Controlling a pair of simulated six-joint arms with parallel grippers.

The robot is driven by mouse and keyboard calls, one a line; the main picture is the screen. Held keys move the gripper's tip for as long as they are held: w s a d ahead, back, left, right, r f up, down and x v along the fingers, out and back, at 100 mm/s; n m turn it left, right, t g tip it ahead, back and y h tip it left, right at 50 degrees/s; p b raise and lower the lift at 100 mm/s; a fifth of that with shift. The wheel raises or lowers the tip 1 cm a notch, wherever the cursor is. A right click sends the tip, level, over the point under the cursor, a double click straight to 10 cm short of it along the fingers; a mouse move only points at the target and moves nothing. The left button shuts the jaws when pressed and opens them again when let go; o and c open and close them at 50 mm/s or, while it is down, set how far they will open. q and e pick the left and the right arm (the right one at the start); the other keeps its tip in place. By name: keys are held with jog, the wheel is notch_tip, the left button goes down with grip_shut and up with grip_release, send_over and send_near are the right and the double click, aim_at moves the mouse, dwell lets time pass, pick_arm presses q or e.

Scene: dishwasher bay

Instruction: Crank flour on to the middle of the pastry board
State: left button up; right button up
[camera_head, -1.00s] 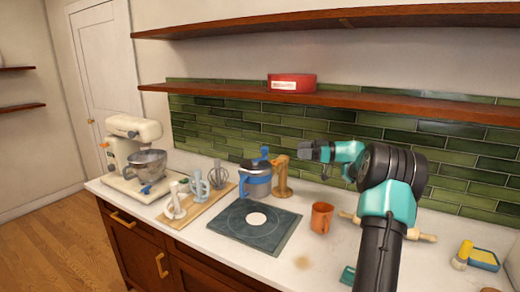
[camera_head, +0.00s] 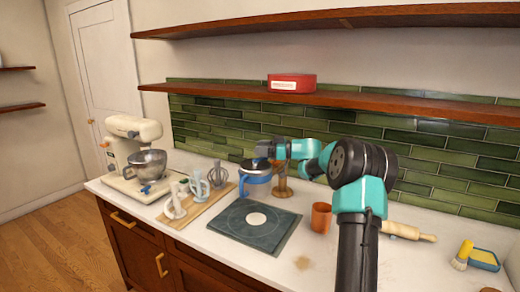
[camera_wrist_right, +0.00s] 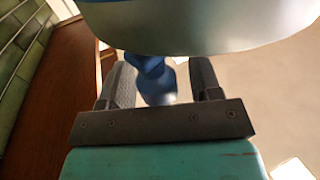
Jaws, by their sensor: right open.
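The dark pastry board (camera_head: 229,230) lies flat on the counter, with a pale round patch (camera_head: 256,219) in its middle. The flour sifter (camera_head: 257,189), a blue and silver can, stands behind the board. My right gripper (camera_head: 263,149) is open at the top of the sifter and hides part of it. In the right wrist view, a blue knob (camera_wrist_right: 154,80) lies between the two open fingers, below the large silver-blue body (camera_wrist_right: 200,28). Contact between fingers and knob cannot be told. My left gripper is out of view.
Whisks on a wooden board (camera_head: 203,207) and a stand mixer (camera_head: 137,160) are at left. A wooden stand (camera_head: 283,187) is close right of the sifter. An orange mug (camera_head: 321,217) and rolling pin (camera_head: 408,232) are right. A shelf (camera_head: 330,98) runs above.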

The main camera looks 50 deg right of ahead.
jog(key=shift+w+a, duration=0.2)
jog(key=shift+w, duration=0.05)
jog(key=shift+c, duration=0.4)
jog(key=c, duration=0.9)
jog(key=shift+o, duration=0.2)
